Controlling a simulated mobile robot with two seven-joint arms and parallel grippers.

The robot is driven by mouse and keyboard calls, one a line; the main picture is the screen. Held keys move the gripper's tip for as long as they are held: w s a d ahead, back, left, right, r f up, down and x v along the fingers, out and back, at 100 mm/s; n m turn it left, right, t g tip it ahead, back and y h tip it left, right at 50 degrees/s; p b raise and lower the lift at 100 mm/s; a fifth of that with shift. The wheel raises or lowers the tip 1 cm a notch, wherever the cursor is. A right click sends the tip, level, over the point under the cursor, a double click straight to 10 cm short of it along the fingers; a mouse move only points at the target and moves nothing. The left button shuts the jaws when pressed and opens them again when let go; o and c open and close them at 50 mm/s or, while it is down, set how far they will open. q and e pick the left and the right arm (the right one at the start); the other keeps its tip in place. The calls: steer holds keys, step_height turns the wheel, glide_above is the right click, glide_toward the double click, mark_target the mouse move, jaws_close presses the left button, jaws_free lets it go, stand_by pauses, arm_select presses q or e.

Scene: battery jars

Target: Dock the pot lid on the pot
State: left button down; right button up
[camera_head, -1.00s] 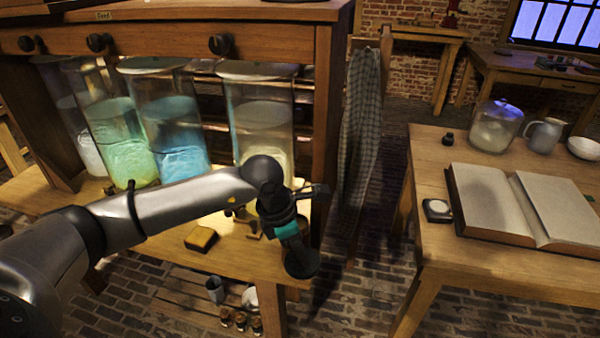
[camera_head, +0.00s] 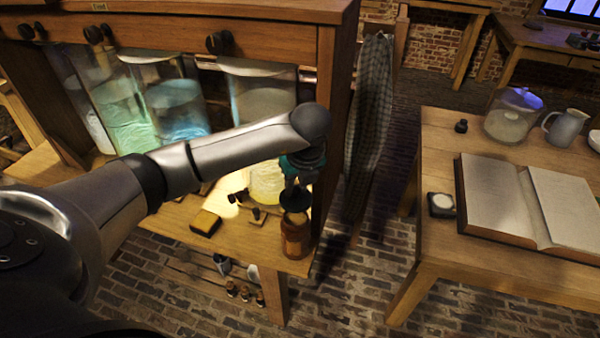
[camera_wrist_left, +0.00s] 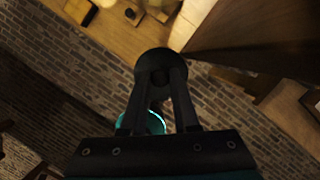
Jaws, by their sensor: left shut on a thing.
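My left gripper (camera_head: 298,178) is shut on the dark round pot lid (camera_head: 294,199). In the left wrist view the fingers (camera_wrist_left: 160,85) reach to the lid (camera_wrist_left: 154,61), which shows as a dark disc at their tips. The brown pot (camera_head: 295,240) stands upright at the right front corner of the bench. The lid appears over the pot's mouth in the head view; I cannot tell whether they touch. The pot does not show clearly in the left wrist view. My right gripper is not in view.
Tall glass jars (camera_head: 175,100) stand behind. A checked cloth (camera_head: 370,110) hangs to the right. A second table (camera_head: 437,130) holds an open book (camera_head: 500,198).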

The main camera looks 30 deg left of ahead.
mark_target(297, 198)
arm_select(q)
steer(key=shift+w+a+n, duration=0.15)
steer(key=shift+n, duration=0.25)
step_height(297, 198, down, 5)
steer(key=b, duration=0.4)
steer(key=shift+f, duration=0.25)
steer(key=shift+f+b, duration=0.6)
steer(key=shift+b, duration=0.15)
stand_by(0.8)
steer(key=c, duration=0.9)
jaws_free()
steer(key=shift+c, duration=0.2)
steer(key=p+v, duration=0.9)
steer(key=v, duration=0.2)
steer(key=shift+r+p, duration=0.1)
steer(key=shift+p, duration=0.2)
